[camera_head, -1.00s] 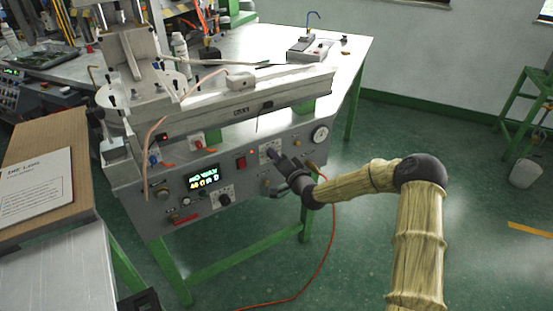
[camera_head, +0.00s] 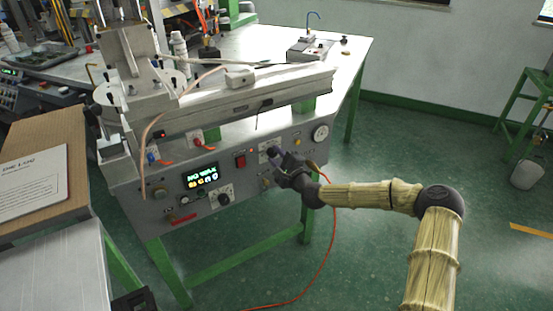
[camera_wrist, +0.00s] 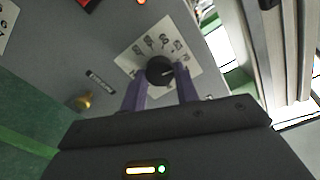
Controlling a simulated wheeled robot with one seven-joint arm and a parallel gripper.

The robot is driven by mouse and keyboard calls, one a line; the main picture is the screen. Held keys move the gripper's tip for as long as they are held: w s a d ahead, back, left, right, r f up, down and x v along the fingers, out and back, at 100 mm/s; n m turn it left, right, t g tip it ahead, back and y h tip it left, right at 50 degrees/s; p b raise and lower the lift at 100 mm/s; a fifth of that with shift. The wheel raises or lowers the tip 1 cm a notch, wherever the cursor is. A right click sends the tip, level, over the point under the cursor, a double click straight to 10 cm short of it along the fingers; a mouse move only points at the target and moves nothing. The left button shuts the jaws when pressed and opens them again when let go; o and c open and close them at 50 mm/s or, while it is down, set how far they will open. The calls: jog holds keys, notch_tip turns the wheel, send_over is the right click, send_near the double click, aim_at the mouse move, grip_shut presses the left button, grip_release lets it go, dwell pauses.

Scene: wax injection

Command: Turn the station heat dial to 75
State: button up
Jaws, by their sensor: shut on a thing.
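The heat dial (camera_wrist: 160,71) is a black round knob on a white scale plate (camera_wrist: 137,57) with several printed numbers. Its light pointer mark faces right, near the last number of the scale; the exact reading is too small to be sure of. My gripper (camera_wrist: 161,80) has its two purple fingers on either side of the knob and is shut on it. In the head view my gripper (camera_head: 273,156) is at the right part of the station's grey front panel (camera_head: 160,208), and it hides most of the dial there.
A lit display (camera_head: 201,178) reads "NO WAX". Beside it are a red switch (camera_head: 240,161) and another black knob (camera_head: 225,198). A brass knob (camera_wrist: 83,101) sits near the dial. A pressure gauge (camera_head: 320,132) is to the right. An orange hose (camera_head: 331,245) hangs below.

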jog(key=m+b, duration=0.1)
jog(key=m, duration=0.5)
jog(key=shift+d+f, duration=0.1)
jog(key=shift+f, duration=0.05)
jog(key=shift+m, duration=0.3)
jog(key=o, duration=1)
jog(key=shift+c, duration=0.2)
jog(key=p+v, duration=0.1)
jog(key=v, duration=1.6)
jog(key=shift+s, duration=0.2)
jog(key=shift+d, duration=0.1)
